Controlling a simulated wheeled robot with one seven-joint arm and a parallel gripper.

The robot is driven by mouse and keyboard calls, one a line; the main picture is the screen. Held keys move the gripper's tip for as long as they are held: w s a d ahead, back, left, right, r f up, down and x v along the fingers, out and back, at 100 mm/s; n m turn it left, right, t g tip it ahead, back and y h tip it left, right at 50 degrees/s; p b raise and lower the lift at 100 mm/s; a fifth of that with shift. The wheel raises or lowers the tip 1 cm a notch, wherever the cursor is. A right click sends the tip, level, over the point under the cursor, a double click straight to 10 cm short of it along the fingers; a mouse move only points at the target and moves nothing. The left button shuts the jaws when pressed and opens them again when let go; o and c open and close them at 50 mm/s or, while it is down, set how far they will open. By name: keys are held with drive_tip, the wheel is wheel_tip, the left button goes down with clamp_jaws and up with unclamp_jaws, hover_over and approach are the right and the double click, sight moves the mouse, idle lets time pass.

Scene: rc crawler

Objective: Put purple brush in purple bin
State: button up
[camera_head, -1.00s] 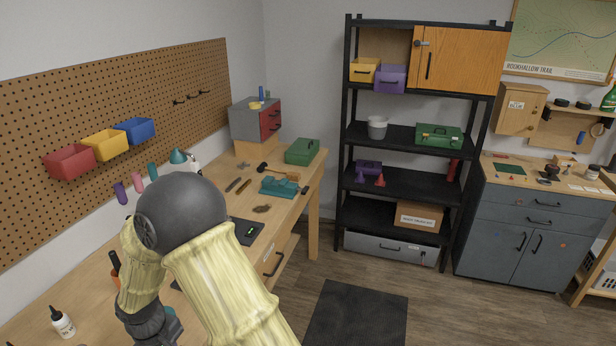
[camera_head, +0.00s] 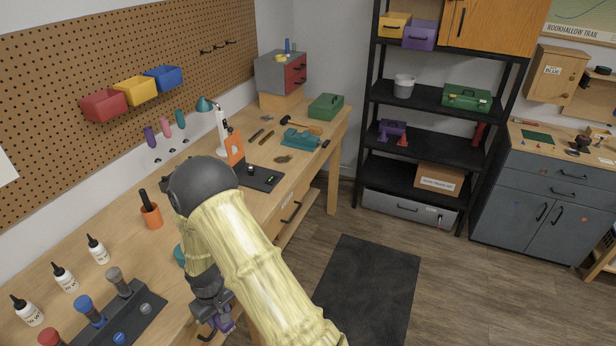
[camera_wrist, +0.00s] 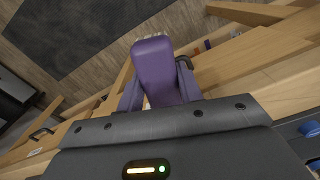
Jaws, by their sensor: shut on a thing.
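The purple brush (camera_wrist: 155,65) is between the two fingers of my gripper (camera_wrist: 158,92) in the wrist view, its broad purple end toward the camera and pale bristles at its far end. In the head view, my gripper (camera_head: 214,314) is low at the front edge of the workbench, with a bit of purple showing at it. My gripper is shut on the brush. The purple bin (camera_head: 419,36) stands high on the black shelf unit, right of a yellow bin (camera_head: 394,25), far from my gripper. Its inside is hidden.
The wooden workbench (camera_head: 250,212) runs along the left wall, with white bottles (camera_head: 64,278), an orange cup (camera_head: 152,215) and a dark holder (camera_head: 125,318) on it. The floor around the dark mat (camera_head: 368,285) is clear.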

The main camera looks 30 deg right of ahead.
drive_tip(key=s+d+f+m, duration=0.1)
drive_tip(key=d+f, duration=0.3)
drive_tip(key=f, duration=0.4)
drive_tip(key=s+d+f+m, duration=0.2)
drive_tip(key=d+f, duration=0.3)
drive_tip(key=f, duration=0.3)
drive_tip(key=shift+s+f+m, duration=0.3)
drive_tip(key=shift+s+f, duration=0.05)
drive_tip(key=shift+f, duration=0.05)
drive_tip(key=shift+d, duration=0.15)
